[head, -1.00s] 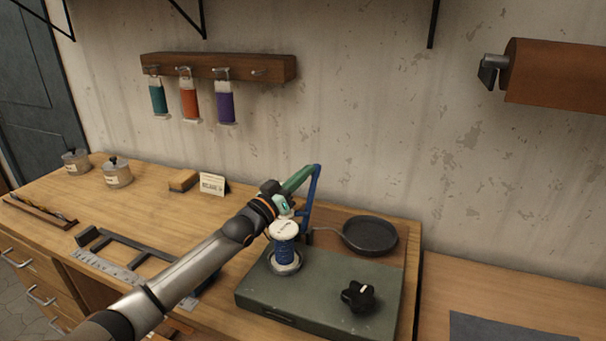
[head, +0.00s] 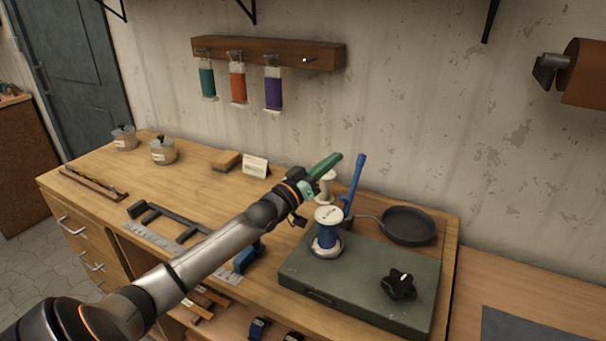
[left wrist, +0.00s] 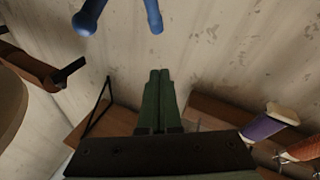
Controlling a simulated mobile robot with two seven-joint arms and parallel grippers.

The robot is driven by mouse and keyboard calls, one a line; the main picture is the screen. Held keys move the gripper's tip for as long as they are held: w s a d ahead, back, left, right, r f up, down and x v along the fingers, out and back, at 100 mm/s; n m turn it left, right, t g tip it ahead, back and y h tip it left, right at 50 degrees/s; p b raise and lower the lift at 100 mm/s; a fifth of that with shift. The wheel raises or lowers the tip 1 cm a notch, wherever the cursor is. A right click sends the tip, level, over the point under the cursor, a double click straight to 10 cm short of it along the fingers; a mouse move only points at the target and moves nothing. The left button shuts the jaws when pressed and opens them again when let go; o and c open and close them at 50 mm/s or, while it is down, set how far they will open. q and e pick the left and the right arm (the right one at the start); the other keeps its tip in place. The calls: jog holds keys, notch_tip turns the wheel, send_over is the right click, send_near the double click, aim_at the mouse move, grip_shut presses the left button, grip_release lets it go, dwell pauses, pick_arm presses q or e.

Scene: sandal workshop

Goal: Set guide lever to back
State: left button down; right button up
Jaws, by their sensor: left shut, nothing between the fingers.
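The guide lever (head: 355,180) is a blue upright bar with a knobbed top, at the back of the grey-green machine box (head: 310,272). It leans slightly to the right in the head view. My left gripper (head: 338,158) has green fingers, pressed together and empty. Its tips lie just left of the lever's top in the head view, with a small gap showing. In the left wrist view my fingertips (left wrist: 160,72) point up the picture, and blue rounded bars (left wrist: 153,16), probably lever parts, show above them, apart. My right gripper is not in view.
A blue thread spool (head: 328,234) stands on the box, with a pale spool (head: 325,188) behind it. A black knob (head: 398,284) is at the box's front right. A dark pan (head: 409,225) lies behind. Hanging thread holders (head: 273,88) are on the wall.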

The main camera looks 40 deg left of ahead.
pick_arm(q)
jog(key=v, duration=0.7)
jog(key=shift+s+r, duration=0.2)
jog(key=shift+r, duration=0.05)
